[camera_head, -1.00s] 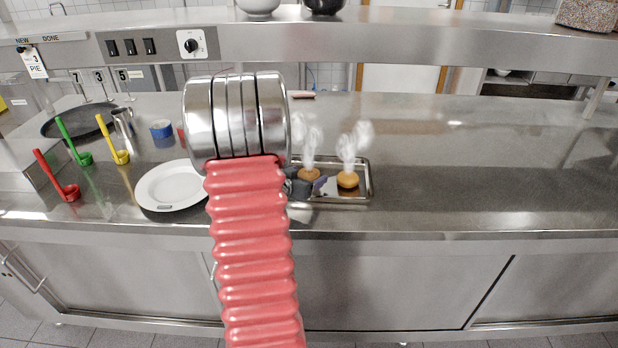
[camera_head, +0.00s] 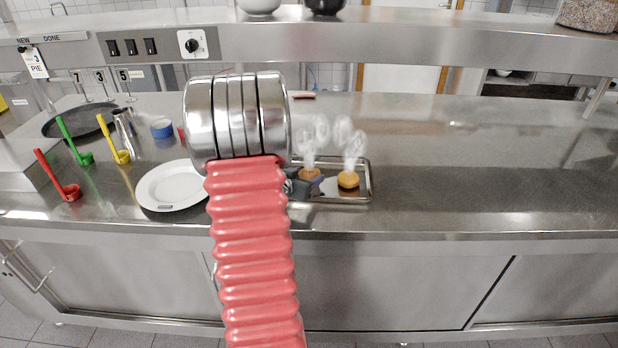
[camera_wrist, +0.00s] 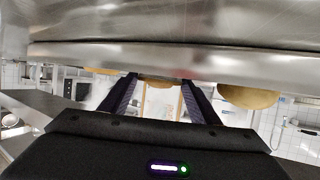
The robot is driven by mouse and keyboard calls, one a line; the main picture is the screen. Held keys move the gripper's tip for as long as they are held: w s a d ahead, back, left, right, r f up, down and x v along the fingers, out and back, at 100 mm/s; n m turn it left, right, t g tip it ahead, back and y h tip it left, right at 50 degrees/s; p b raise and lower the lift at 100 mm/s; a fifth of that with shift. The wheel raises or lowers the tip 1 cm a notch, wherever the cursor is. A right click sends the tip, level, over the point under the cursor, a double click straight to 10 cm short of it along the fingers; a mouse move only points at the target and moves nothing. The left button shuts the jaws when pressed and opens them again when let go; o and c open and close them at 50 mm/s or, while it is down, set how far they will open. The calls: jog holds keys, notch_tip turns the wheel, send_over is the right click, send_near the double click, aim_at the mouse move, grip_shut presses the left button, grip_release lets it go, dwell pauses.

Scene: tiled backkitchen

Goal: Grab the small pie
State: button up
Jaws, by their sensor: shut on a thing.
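A small round golden-brown pie (camera_head: 309,174) sits at the rear of a shallow metal tray (camera_head: 370,182) on the steel counter. My gripper (camera_head: 306,182) is low at the tray and shut on this pie. In the wrist view, my gripper (camera_wrist: 158,84) has its two dark fingers on either side of the pie (camera_wrist: 157,83), only part of which shows. A second pie (camera_head: 348,180) stands apart to the right on the tray. The wrist view also shows two more pies, one to the right (camera_wrist: 247,97) and one partly hidden to the left (camera_wrist: 101,71). My arm hides the tray's left part.
A white plate (camera_head: 165,188) lies left of my arm. A steel shelf (camera_head: 420,45) spans above. The counter's right is clear.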

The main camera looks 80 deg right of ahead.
aim_at(306, 176)
notch_tip(306, 176, up, 10)
dwell(0.7)
dwell(0.4)
